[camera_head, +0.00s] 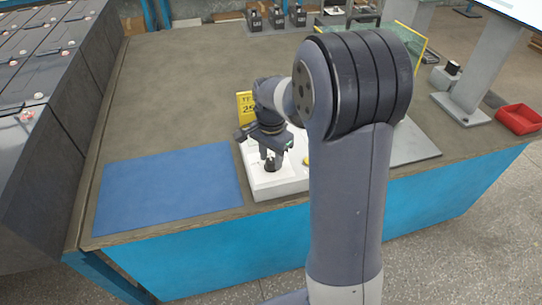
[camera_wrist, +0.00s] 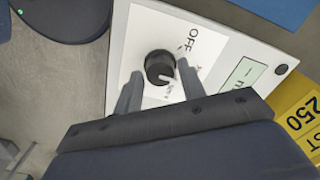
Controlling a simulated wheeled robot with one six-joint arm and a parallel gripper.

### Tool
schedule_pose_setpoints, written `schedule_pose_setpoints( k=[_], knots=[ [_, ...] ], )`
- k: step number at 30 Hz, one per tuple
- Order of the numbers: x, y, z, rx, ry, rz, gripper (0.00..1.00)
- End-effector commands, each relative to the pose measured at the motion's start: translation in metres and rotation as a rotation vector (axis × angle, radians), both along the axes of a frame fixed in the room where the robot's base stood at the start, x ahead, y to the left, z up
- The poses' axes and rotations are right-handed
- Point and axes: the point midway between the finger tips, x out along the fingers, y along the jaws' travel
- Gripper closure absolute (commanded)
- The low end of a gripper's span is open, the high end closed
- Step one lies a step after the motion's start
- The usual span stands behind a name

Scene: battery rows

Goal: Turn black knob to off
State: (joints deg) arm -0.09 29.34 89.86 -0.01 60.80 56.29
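The black knob (camera_wrist: 160,67) sits on the white panel of a box (camera_wrist: 135,32) in the wrist view. Its white pointer mark faces the lower right, away from the printed word OFF at the upper right. My gripper (camera_wrist: 159,70) is open, with one finger on each side of the knob and visible gaps between; I cannot tell how far above the panel the tips are. In the head view, my gripper (camera_head: 271,150) points down over the white box (camera_head: 275,188), and the knob (camera_head: 270,165) shows dark beneath it.
A small display (camera_wrist: 243,74) and a dark round button (camera_wrist: 281,69) are on the panel. A yellow sign (camera_head: 244,106) stands behind the box. A blue mat (camera_head: 165,190) lies left on the bench. A red tray (camera_head: 520,120) is far right. The bench's back left is clear.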

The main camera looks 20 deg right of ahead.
Motion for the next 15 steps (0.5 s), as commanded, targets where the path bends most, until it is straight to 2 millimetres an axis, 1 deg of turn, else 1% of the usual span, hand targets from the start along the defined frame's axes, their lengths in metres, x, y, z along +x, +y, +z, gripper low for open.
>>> schedule_pose_setpoints(
  k=[1,11,15],
  knots=[
    [0.0,0.0,0.0001,0.0,0.0,0.0,0.66],
    [0.0,0.0,0.0002,0.0,0.0,0.0,0.92],
    [0.0,0.0,0.0004,0.0,0.0,0.005,0.93]
  ],
)
